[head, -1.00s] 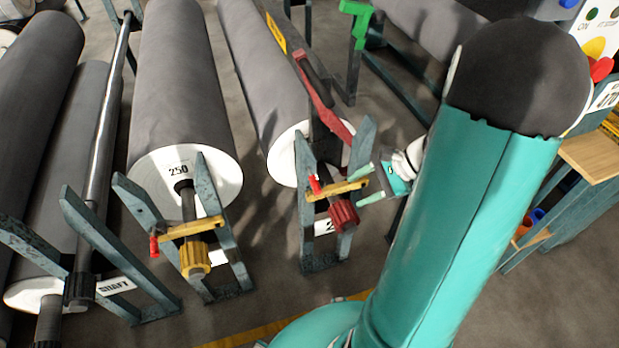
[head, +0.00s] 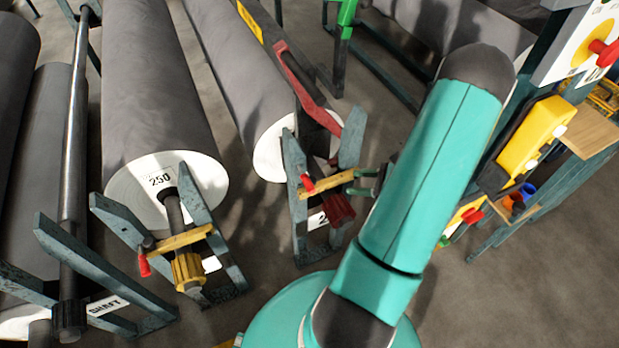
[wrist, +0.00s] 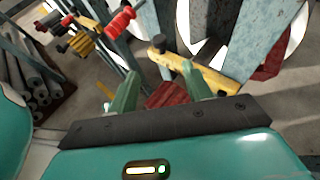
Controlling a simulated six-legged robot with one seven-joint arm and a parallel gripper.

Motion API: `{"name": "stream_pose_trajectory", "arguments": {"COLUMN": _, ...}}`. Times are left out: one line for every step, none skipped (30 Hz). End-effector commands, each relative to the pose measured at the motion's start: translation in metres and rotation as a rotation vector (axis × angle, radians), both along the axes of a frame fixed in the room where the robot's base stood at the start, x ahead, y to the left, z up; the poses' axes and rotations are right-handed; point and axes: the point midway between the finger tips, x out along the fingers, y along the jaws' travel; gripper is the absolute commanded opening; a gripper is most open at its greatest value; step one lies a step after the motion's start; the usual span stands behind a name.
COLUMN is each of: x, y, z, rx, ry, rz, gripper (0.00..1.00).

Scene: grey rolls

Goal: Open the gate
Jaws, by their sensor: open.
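A yellow gate bar (head: 328,184) with a red handle (head: 308,184) lies across the upright posts of the middle stand (head: 294,165), in front of a grey roll. A red ribbed shaft end (head: 341,208) sits just below the bar. My gripper (head: 366,182) is open and empty at the right end of the bar. In the wrist view its two green fingers (wrist: 158,84) point at the yellow bar (wrist: 207,77), with the red ribbed end (wrist: 167,96) showing between them. I cannot tell whether a finger touches the bar.
To the left, the 250 roll (head: 165,187) rests in a stand with another yellow bar (head: 182,239). A long shaft (head: 76,150) lies further left. A control post with a yellow box (head: 535,135) and a wooden shelf (head: 585,130) stand at right. Floor at lower right is clear.

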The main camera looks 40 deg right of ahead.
Motion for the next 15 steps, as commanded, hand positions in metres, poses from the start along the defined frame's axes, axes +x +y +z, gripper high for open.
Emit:
{"name": "stream_pose_trajectory", "arguments": {"x": 0.0, "y": 0.0, "z": -0.001, "rx": 0.002, "ry": -0.001, "rz": -0.004, "gripper": 0.49}}
{"name": "stream_pose_trajectory", "arguments": {"x": 0.0, "y": 0.001, "z": -0.002, "rx": 0.002, "ry": -0.001, "rz": -0.004, "gripper": 0.49}}
{"name": "stream_pose_trajectory", "arguments": {"x": 0.002, "y": 0.002, "z": -0.003, "rx": 0.003, "ry": -0.001, "rz": -0.003, "gripper": 0.49}}
{"name": "stream_pose_trajectory", "arguments": {"x": 0.004, "y": 0.004, "z": -0.004, "rx": 0.002, "ry": -0.001, "rz": -0.003, "gripper": 0.49}}
{"name": "stream_pose_trajectory", "arguments": {"x": 0.006, "y": 0.006, "z": -0.005, "rx": 0.002, "ry": -0.001, "rz": -0.002, "gripper": 0.49}}
{"name": "stream_pose_trajectory", "arguments": {"x": 0.01, "y": 0.008, "z": -0.007, "rx": 0.003, "ry": 0.0, "rz": -0.002, "gripper": 0.49}}
{"name": "stream_pose_trajectory", "arguments": {"x": 0.014, "y": 0.011, "z": -0.009, "rx": 0.004, "ry": 0.0, "rz": -0.002, "gripper": 0.49}}
{"name": "stream_pose_trajectory", "arguments": {"x": 0.018, "y": 0.013, "z": -0.011, "rx": 0.004, "ry": 0.0, "rz": -0.002, "gripper": 0.49}}
{"name": "stream_pose_trajectory", "arguments": {"x": 0.024, "y": 0.017, "z": -0.014, "rx": 0.003, "ry": 0.0, "rz": -0.001, "gripper": 0.49}}
{"name": "stream_pose_trajectory", "arguments": {"x": 0.029, "y": 0.019, "z": -0.017, "rx": 0.003, "ry": -0.001, "rz": -0.001, "gripper": 0.49}}
{"name": "stream_pose_trajectory", "arguments": {"x": 0.034, "y": 0.022, "z": -0.019, "rx": 0.003, "ry": -0.001, "rz": 0.0, "gripper": 0.49}}
{"name": "stream_pose_trajectory", "arguments": {"x": 0.04, "y": 0.026, "z": -0.022, "rx": 0.003, "ry": -0.001, "rz": 0.0, "gripper": 0.49}}
{"name": "stream_pose_trajectory", "arguments": {"x": 0.046, "y": 0.029, "z": -0.024, "rx": 0.002, "ry": 0.0, "rz": 0.0, "gripper": 0.49}}
{"name": "stream_pose_trajectory", "arguments": {"x": 0.051, "y": 0.031, "z": -0.026, "rx": 0.003, "ry": -0.001, "rz": 0.001, "gripper": 0.49}}
{"name": "stream_pose_trajectory", "arguments": {"x": 0.057, "y": 0.035, "z": -0.029, "rx": 0.003, "ry": -0.001, "rz": 0.001, "gripper": 0.49}}
